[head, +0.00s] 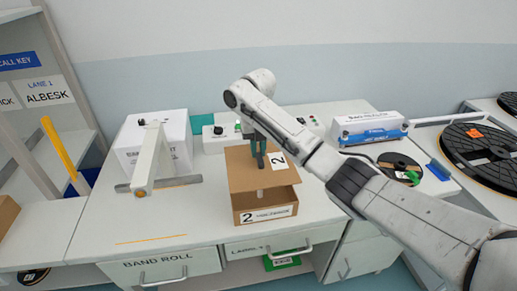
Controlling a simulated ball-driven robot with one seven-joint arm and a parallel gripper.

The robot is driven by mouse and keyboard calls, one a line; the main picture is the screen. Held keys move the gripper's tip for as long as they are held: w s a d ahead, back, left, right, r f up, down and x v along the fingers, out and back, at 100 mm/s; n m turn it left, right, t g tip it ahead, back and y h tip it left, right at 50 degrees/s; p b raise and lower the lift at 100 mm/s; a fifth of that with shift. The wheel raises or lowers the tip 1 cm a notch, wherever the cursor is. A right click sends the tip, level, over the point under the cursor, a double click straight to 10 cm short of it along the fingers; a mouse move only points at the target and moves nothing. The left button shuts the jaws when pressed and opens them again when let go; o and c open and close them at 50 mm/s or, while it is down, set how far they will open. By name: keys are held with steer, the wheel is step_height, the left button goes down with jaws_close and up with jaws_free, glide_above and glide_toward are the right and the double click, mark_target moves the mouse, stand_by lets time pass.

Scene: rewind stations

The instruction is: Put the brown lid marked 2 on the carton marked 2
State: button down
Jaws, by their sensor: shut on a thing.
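The brown lid (242,172) is a flat square board with a white label 2 on its right side. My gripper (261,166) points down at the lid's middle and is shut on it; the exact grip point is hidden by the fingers. The brown carton (278,212), with a white label 2 on its front wall, stands on the bench under the lid. The lid covers most of the carton in this view. A dark gap shows between the lid's front edge and the carton's front wall, with a small pale thing in it. Whether the lid touches the carton at the back is hidden.
A grey stand with a bar (152,160) and a white box (178,130) are at left. A blue-and-white box (370,128) and a small reel (399,168) are at right. The bench front left of the carton is clear.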

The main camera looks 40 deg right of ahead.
mark_target(258, 167)
steer(key=shift+f+b, duration=1.55)
steer(key=shift+f, duration=1.35)
steer(key=shift+f, duration=1.15)
stand_by(0.4)
steer(key=c, duration=1)
jaws_free()
steer(key=shift+r, duration=0.1)
step_height(258, 167, up, 11)
steer(key=shift+f, duration=0.15)
